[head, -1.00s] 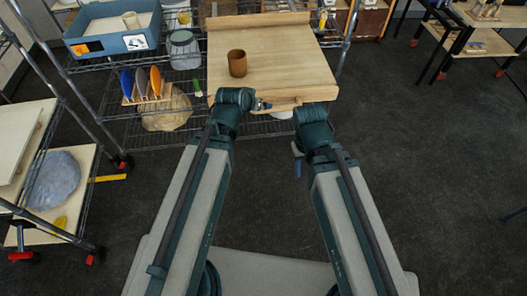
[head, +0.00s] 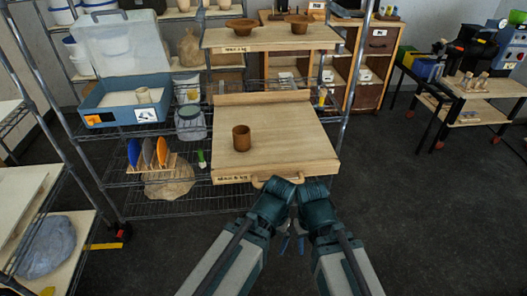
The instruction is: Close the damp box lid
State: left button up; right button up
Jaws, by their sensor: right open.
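The damp box (head: 125,116) is a blue open-topped box on the wire shelf at the left of the head view. Its clear lid (head: 122,47) stands raised at the back, so the box is open. A pale cup (head: 144,95) is inside. My right gripper (head: 292,244) hangs below the front edge of the wooden board, its blue fingertips apart and nothing seen between them. It is well to the right of and nearer than the box. My left gripper is hidden by the arm parts beside the board's handle.
A wooden board (head: 290,135) with a front handle (head: 270,181) carries a brown cup (head: 241,138). A jar (head: 190,123) stands right of the box. A shelf post rises left of it.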

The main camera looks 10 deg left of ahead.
aim_at(104, 14)
jog(key=u, duration=1.3)
jog(key=i+l+z, duration=0.35)
jog(key=z, duration=0.2)
